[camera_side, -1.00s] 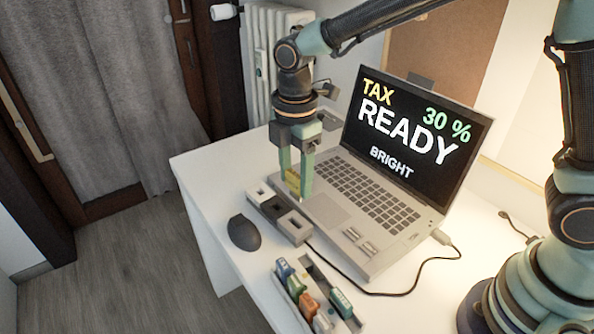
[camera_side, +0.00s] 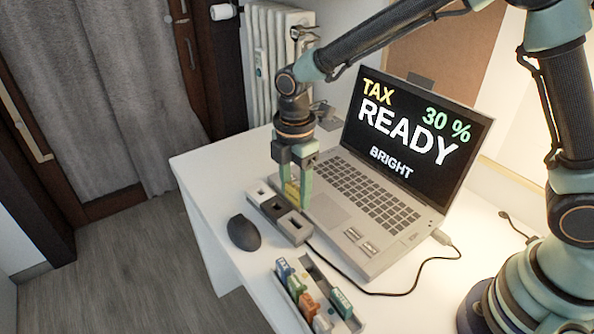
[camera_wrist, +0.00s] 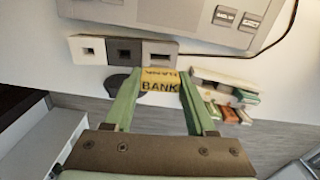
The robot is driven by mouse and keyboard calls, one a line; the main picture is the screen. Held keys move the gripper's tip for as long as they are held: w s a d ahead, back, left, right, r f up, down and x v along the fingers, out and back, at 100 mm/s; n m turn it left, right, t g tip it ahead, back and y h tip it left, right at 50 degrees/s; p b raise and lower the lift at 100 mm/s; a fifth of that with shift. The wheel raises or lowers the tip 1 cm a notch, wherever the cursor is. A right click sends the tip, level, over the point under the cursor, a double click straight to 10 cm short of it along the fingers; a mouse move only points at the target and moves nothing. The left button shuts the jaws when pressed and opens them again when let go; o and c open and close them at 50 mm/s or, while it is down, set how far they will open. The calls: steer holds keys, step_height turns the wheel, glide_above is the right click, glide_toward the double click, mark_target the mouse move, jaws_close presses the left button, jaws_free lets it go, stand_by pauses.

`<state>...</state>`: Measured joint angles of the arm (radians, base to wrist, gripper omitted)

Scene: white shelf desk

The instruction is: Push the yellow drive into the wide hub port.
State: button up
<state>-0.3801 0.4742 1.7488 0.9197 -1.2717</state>
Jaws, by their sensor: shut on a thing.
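My gripper (camera_side: 292,201) is shut on the yellow drive (camera_side: 291,191), which shows the label BANK in the wrist view (camera_wrist: 160,84). The drive is between the two green fingers. The hub (camera_side: 278,213) is a row of white, dark and light grey blocks, each with a port opening; it also shows in the wrist view (camera_wrist: 125,44). In the wrist view the drive appears just below the light grey block at the hub's right end. In the side view the fingertips are close to the hub. I cannot tell whether the drive touches the hub.
An open laptop (camera_side: 360,215) reads TAX, READY, 30 % and BRIGHT. A black mouse (camera_side: 243,232) lies left of the hub. A grey tray (camera_side: 318,268) with several coloured drives stands in front. A cable (camera_side: 380,293) runs from the hub to the laptop's right side.

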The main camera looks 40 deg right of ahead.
mark_target(295, 209)
steer(key=shift+f, duration=1.55)
steer(key=shift+f, duration=1.6)
steer(key=o, duration=1.4)
step_height(295, 209, up, 12)
steer(key=shift+r, duration=0.1)
